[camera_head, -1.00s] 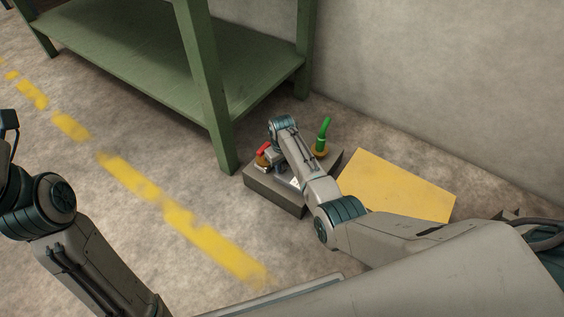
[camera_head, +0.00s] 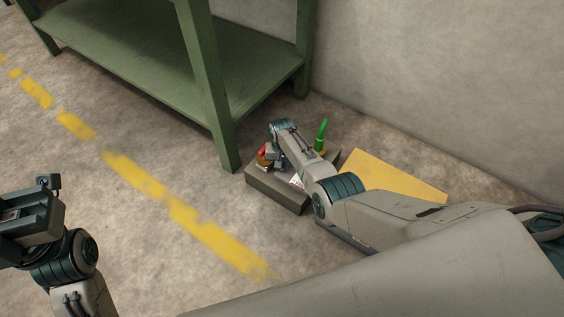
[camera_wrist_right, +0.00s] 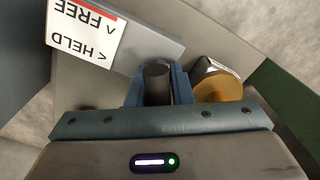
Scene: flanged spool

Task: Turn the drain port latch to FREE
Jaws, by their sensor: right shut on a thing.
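The label card (camera_wrist_right: 86,30) with FREE and HELD is upside down in the right wrist view, beside a dark cylindrical grip that I take to be the drain port latch (camera_wrist_right: 157,83). My right gripper (camera_wrist_right: 158,90) is shut on this grip, a finger on each side. In the head view my right gripper (camera_head: 276,158) is low over a grey box (camera_head: 275,190) on the floor, and my wrist hides the latch there. My left gripper (camera_head: 28,222) is at the left edge, apart from the box; its fingertips are not clear.
A red handle (camera_head: 262,150) and a green handle (camera_head: 321,135) stand on the box at either side of my wrist. A brass round part (camera_wrist_right: 219,88) is close to the right finger. A green shelf (camera_head: 205,85) stands behind; a yellow panel (camera_head: 395,176) lies right.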

